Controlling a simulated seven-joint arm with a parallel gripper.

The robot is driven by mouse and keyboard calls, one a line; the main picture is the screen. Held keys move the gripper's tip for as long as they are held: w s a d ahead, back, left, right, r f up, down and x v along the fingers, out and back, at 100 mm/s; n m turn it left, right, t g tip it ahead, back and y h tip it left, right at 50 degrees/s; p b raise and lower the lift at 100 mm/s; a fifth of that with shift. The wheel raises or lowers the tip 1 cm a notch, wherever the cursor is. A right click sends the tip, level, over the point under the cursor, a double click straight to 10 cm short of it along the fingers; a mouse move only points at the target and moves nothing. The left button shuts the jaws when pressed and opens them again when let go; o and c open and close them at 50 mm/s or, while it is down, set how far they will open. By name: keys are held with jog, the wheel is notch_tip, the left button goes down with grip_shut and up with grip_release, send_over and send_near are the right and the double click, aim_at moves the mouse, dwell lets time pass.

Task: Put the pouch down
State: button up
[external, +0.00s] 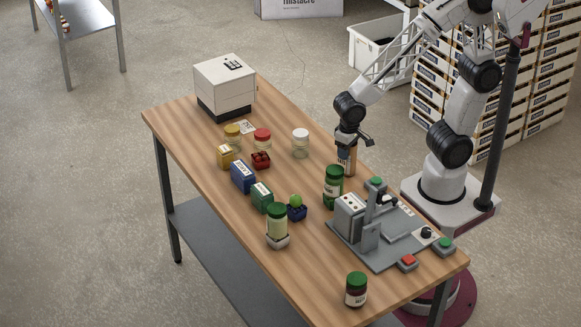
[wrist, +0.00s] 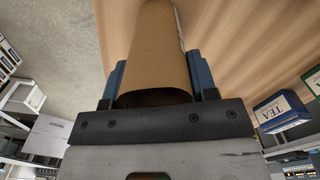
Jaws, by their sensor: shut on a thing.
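The brown kraft pouch (wrist: 155,50) is between the two blue fingers of my gripper (wrist: 157,82) in the wrist view. My gripper (external: 346,148) is shut on it. In the external view, the pouch (external: 345,166) hangs below my gripper, upright or nearly so, by the table's right edge. The green-lidded dark jar (external: 333,188) stands just in front of it and partly covers its lower end. I cannot tell whether the pouch touches the table.
The wooden table (external: 300,88) holds a grey station (external: 385,240) with buttons, a white box (external: 225,85), a white-lidded jar (external: 300,143) and a blue tea box (external: 243,176). A green-lidded jar (external: 356,290) stands at the front. Bare wood lies left of the pouch.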

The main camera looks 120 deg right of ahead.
jog(key=shift+f, duration=0.2)
jog(key=o, duration=1.1)
jog(key=shift+r, duration=0.15)
notch_tip(320, 180, up, 12)
jog(key=shift+r, duration=0.1)
dwell(0.5)
jog(key=s+a+n+t, duration=0.1)
jog(key=s+a+n, duration=0.2)
jog(key=s+n, duration=0.1)
jog(key=s+a+r+n, duration=0.1)
jog(key=s+a+n, duration=0.2)
jog(key=s+n, duration=0.2)
jog(key=s+a+n+t, duration=0.1)
jog(key=s+a+n, duration=0.2)
jog(key=s+n, duration=0.1)
jog(key=shift+s+a+r+t, duration=0.15)
jog(key=shift+s+a+t, duration=0.15)
jog(key=shift+s, duration=0.45)
